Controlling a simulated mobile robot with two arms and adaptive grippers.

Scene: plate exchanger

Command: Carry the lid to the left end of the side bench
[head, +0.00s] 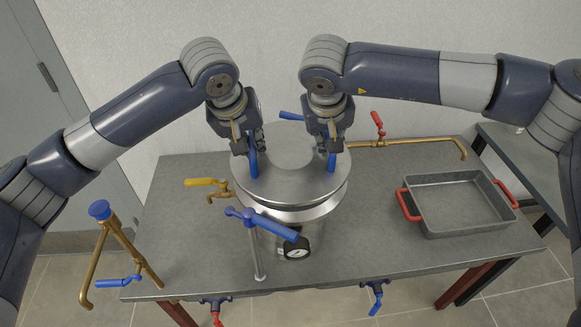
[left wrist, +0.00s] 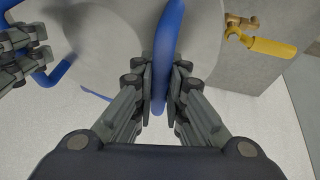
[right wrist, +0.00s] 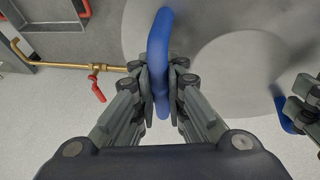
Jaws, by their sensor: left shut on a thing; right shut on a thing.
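The round grey metal lid (head: 291,185) is level over the steel vessel (head: 272,240) in the middle of the table. I cannot tell whether it rests on the vessel's rim or is slightly raised. My left gripper (head: 248,146) is shut on the lid's left blue handle (head: 253,164), which stands between its fingers in the left wrist view (left wrist: 165,60). My right gripper (head: 329,137) is shut on the right blue handle (head: 332,161), also between its fingers in the right wrist view (right wrist: 158,50). The side bench (head: 515,150) is at the right, partly hidden by my right arm.
A grey tray (head: 460,205) with red handles lies on the table's right. A brass pipe with a red valve (head: 378,124) runs along the back. A yellow-handled valve (head: 207,183) and a blue-handled clamp (head: 262,221) are close to the vessel. A gauge (head: 296,248) is in front.

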